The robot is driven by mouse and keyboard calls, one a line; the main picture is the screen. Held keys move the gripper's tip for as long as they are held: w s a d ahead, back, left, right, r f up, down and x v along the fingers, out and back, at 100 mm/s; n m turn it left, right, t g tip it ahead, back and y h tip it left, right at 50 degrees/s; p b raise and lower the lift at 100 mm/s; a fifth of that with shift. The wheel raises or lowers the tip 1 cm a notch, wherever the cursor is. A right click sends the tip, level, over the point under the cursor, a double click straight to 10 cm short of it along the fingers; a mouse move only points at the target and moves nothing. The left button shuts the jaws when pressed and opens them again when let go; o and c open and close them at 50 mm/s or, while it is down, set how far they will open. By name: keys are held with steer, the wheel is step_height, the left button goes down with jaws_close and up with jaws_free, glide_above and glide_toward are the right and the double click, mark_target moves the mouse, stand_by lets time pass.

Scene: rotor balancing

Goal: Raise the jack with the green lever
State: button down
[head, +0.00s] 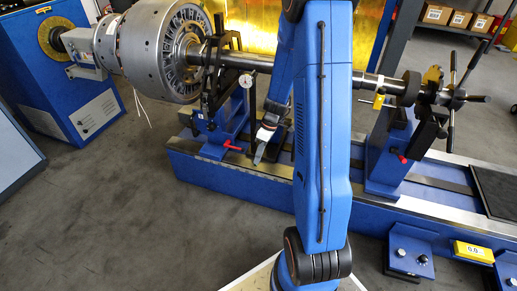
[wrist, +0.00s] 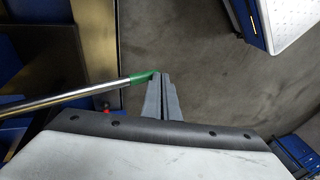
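The green lever is a metal rod (wrist: 70,103) with a green end grip (wrist: 143,78), coming in from the left in the wrist view. My gripper (wrist: 161,76) has its two grey fingers together, with only a thin line between them. The green grip's end meets the left fingertip; I cannot tell whether they touch, and no grip between the fingers shows. In the head view my gripper (head: 258,158) points down in front of the blue machine bed. I cannot make out the green lever or the jack there; my arm covers part of the bed.
A rotor (head: 155,50) with a long shaft (head: 248,62) lies across blue supports on the machine bed (head: 225,180). A red handle (head: 232,146) is close to my gripper. The grey floor (head: 110,215) at left is clear.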

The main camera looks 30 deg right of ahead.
steer(key=shift+w+d+f, duration=0.1)
steer(key=shift+d+f, duration=0.05)
steer(key=shift+f, duration=0.7)
steer(key=shift+w+d+f, duration=0.1)
steer(key=shift+d+f, duration=0.05)
steer(key=shift+f, duration=0.7)
steer(key=shift+s, duration=0.1)
